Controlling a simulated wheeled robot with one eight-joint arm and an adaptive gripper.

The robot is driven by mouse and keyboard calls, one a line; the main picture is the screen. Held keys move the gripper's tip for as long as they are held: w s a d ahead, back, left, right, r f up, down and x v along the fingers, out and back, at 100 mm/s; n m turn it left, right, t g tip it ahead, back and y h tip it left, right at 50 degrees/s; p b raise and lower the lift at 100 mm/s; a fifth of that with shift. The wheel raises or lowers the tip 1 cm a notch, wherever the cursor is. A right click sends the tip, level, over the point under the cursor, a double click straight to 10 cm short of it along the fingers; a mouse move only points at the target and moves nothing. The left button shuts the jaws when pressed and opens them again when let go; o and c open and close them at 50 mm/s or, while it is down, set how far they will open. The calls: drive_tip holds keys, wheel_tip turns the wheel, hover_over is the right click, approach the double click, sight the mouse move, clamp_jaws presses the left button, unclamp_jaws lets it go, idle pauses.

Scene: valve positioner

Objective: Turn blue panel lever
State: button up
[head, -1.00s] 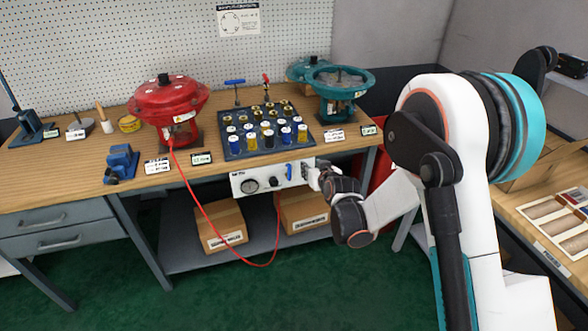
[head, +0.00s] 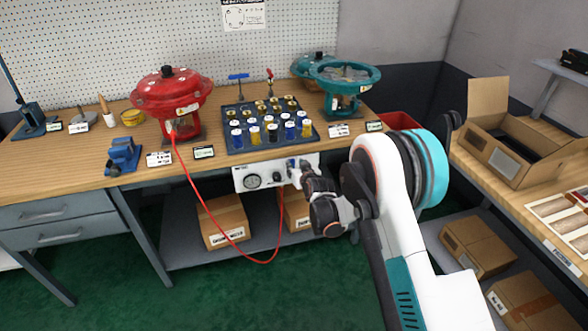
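A white control panel (head: 265,173) hangs under the front edge of the wooden bench. It has a round gauge (head: 252,181) at its left and a dark knob (head: 277,177) in the middle. The blue lever (head: 291,164) is at the right part of the panel, small and partly hidden by my gripper. My gripper (head: 303,171) is at the panel's right end, right beside the blue lever. I cannot tell whether it touches the lever, or whether its fingers are open or shut.
A red valve actuator (head: 170,94) stands on the bench (head: 75,172), with a red hose (head: 205,216) looping below the panel. A dark tray (head: 240,146) of several fittings and a teal valve (head: 343,86) stand above the panel. Cardboard boxes (head: 222,222) sit on the lower shelf.

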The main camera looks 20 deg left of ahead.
sight(294, 165)
drive_tip(key=shift+b+x, duration=0.5)
drive_tip(key=shift+x, duration=1.55)
drive_tip(key=shift+r, duration=0.1)
drive_tip(key=shift+c, duration=0.3)
clamp_jaws()
